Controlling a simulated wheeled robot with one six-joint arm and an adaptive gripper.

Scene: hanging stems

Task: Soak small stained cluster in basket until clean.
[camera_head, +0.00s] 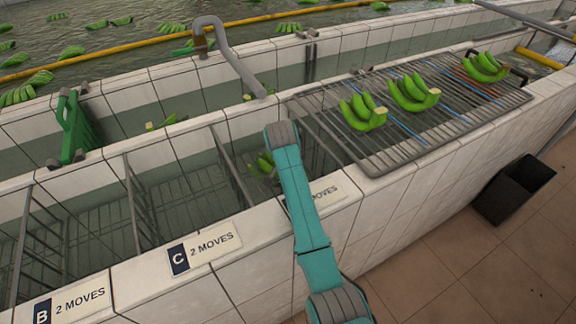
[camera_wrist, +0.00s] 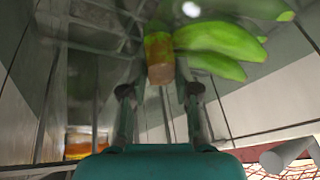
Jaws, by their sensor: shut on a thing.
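A small green banana cluster (camera_head: 262,167) is low in the rightmost wire basket compartment, partly hidden behind my arm. In the wrist view, my gripper (camera_wrist: 160,88) is shut on the cut crown of this cluster (camera_wrist: 222,50), its green fingers pointing up and right. The crown looks brown with an orange-brown patch near its top. My gripper is hidden in the head view. I cannot tell how deep the cluster sits in the water. The basket (camera_head: 236,172) has wire walls. Its sign (camera_head: 327,192) reads "2 MOVES", with its letter hidden by my arm.
Baskets marked C (camera_head: 205,248) and B (camera_head: 75,298) lie left and look empty. A wire rack (camera_head: 440,125) on the right holds three green clusters. A grey bent pipe (camera_head: 238,62) and green crate piece (camera_head: 73,128) stand behind. A black bin (camera_head: 515,188) is on the floor.

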